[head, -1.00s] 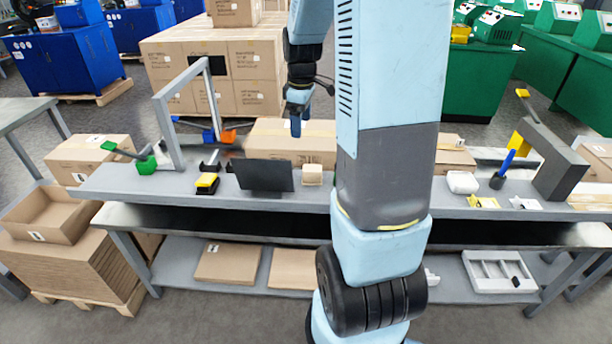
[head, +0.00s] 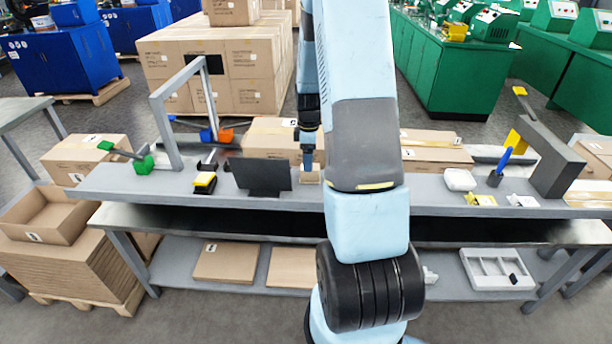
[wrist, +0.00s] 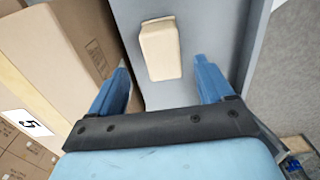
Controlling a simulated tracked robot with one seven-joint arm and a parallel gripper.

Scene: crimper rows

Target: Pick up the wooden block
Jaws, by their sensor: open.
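The wooden block (head: 309,176) is small and light tan. It stands on the grey upper shelf of the workbench, just right of a dark upright panel. In the wrist view the block (wrist: 160,48) lies ahead of the fingertips, roughly centred between them. My gripper (wrist: 162,70) is open, with a blue finger on each side and nothing between them. In the head view my gripper (head: 307,155) points down at the block from above and partly covers it. I cannot tell the exact gap between the fingertips and the block.
The dark panel (head: 262,177) stands close left of the block. A cardboard box (head: 270,137) sits behind the shelf (head: 420,196). A yellow-and-black item (head: 204,182) lies farther left. A white item (head: 460,180) and a blue-handled tool (head: 500,165) are to the right.

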